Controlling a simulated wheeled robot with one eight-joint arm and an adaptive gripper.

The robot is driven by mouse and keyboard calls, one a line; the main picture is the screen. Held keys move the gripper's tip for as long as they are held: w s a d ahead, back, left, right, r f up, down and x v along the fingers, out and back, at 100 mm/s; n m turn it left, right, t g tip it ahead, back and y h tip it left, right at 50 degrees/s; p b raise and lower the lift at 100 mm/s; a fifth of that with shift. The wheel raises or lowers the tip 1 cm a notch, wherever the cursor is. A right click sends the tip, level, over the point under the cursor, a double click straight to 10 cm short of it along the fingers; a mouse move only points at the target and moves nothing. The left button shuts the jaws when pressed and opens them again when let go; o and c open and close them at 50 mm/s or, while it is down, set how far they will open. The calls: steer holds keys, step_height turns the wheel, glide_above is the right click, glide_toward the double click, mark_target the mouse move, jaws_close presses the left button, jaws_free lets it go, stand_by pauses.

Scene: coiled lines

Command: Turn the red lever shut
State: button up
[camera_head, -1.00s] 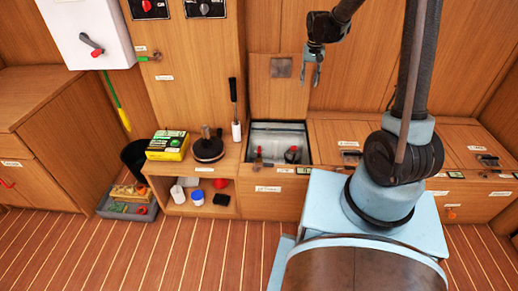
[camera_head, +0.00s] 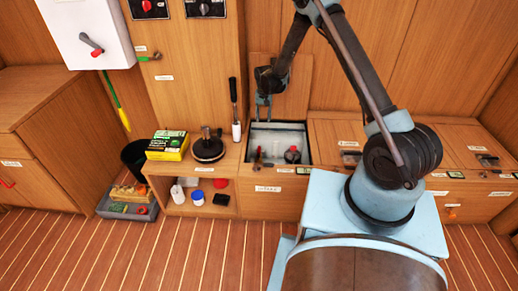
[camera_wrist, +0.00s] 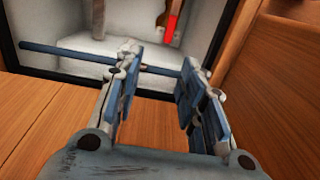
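An open locker (camera_head: 300,133) with a dark rim and pale inside is set in the bench. A small upright red and brown lever (camera_head: 258,153) stands inside it at the left. In the wrist view a lever with a red part (camera_wrist: 173,24) shows at the top, partly cut off by the frame. My gripper (camera_head: 263,110) is above the locker's back left corner, fingers down. In the wrist view my gripper (camera_wrist: 160,72) is open, its fingers apart. A thin dark blue bar (camera_wrist: 70,51) crosses the view near the fingertips. The lever is beyond the fingers, apart from them.
The raised lid (camera_head: 293,90) stands behind the locker. A black-handled tool (camera_head: 234,105) stands left of it. A dark round item (camera_head: 293,155) sits inside at the right. A white box (camera_head: 75,30) with a red-tipped lever (camera_head: 97,52) hangs at upper left.

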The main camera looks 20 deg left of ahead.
glide_above(259, 149)
step_height(259, 149, down, 4)
step_height(259, 149, down, 18)
steer(key=shift+d+r, duration=0.1)
steer(key=shift+r, duration=0.15)
stand_by(0.5)
steer(key=shift+c, duration=0.3)
jaws_close()
